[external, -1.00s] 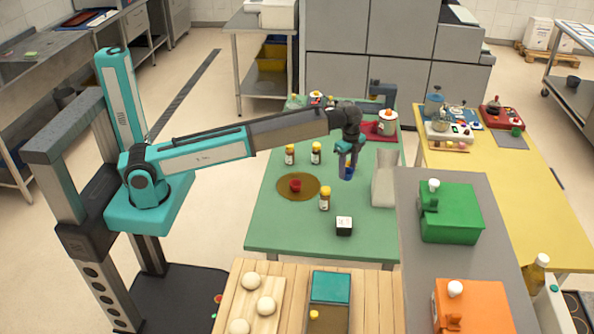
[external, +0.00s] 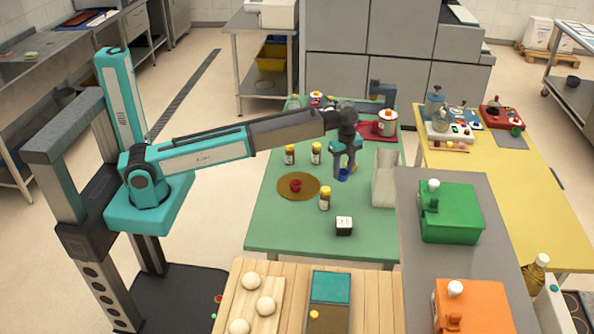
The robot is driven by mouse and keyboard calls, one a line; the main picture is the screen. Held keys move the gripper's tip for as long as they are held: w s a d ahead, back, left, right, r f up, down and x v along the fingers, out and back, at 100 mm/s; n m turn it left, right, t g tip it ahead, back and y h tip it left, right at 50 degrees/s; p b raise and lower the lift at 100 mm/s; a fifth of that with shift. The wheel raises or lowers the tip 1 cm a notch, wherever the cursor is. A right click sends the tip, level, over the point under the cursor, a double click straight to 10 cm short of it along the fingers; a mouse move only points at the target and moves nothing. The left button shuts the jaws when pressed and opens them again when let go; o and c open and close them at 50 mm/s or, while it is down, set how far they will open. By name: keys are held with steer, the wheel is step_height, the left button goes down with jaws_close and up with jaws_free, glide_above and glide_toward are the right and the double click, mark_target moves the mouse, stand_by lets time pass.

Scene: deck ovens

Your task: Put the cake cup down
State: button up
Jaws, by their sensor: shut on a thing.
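My gripper (external: 344,163) points down over the right half of the green table (external: 300,228). It is shut on a small blue cup (external: 343,175), which I take to be the cake cup. The cup is left of a tall pale holder (external: 383,183) and right of a brown round mat (external: 313,191). A small red cup (external: 295,186) stands on the mat. I cannot tell whether the blue cup touches the table. The fingers hide part of it.
Yellow-capped bottles (external: 316,153) stand behind the mat, and another (external: 325,198) stands at its right edge. A black-and-white cube (external: 344,226) sits nearer the front. A white pot (external: 387,122) is on a red mat at the back right. The front-left tabletop is clear.

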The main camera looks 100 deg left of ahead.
steer(key=s+a+m, duration=0.2)
steer(key=s+m, duration=0.1)
steer(key=s, duration=0.7)
steer(key=b, duration=0.2)
glide_above(302, 181)
steer(key=shift+f+n, duration=0.4)
steer(key=shift+f, duration=0.05)
steer(key=shift+f+p, duration=0.5)
steer(key=shift+f, duration=1.5)
steer(key=shift+f+p, duration=0.45)
steer(key=shift+f, duration=1.55)
steer(key=shift+f, duration=0.2)
